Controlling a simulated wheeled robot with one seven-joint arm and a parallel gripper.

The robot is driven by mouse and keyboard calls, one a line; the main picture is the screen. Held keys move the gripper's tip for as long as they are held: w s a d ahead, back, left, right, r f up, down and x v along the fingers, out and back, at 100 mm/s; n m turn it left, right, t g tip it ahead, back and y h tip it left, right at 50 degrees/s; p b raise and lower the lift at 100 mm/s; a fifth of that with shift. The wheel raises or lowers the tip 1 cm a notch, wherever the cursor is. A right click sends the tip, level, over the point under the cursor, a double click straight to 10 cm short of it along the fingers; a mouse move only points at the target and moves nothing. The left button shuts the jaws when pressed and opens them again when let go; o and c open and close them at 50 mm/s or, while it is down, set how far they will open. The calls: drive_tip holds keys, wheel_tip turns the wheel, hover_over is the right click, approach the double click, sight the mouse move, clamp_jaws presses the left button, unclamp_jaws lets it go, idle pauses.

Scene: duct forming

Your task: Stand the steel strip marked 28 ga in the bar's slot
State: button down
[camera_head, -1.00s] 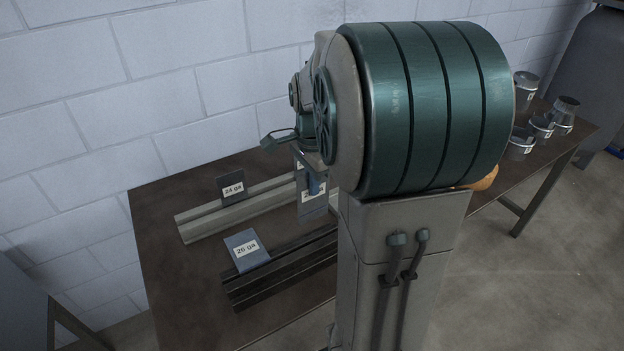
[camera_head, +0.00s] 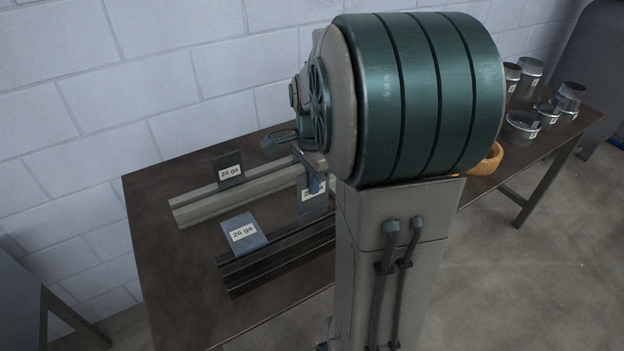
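My gripper (camera_head: 315,180) is partly hidden by my own arm and appears shut on a grey steel strip (camera_head: 313,207). The strip hangs upright with a white label that starts with 2; the rest is covered by a finger. Its lower end is at the right part of the dark slotted bar (camera_head: 262,279); I cannot tell whether it is in the slot. A bluish strip marked 26 ga (camera_head: 252,245) stands leaning at the dark bar's left end. A dark strip marked 24 ga (camera_head: 234,181) stands in the pale bar (camera_head: 205,211) behind.
The brown table (camera_head: 165,262) carries both bars against a white block wall (camera_head: 120,90). My large arm link hides its middle. At the right are several metal cups (camera_head: 523,125) and an orange-brown rounded object (camera_head: 489,161). The table's left front is clear.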

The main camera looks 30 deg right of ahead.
drive_tip(key=shift+f+b, duration=1.5)
drive_tip(key=shift+f, duration=0.8)
drive_tip(key=c, duration=1.6)
unclamp_jaws()
wheel_tip(320, 180, up, 14)
drive_tip(key=shift+f, duration=0.1)
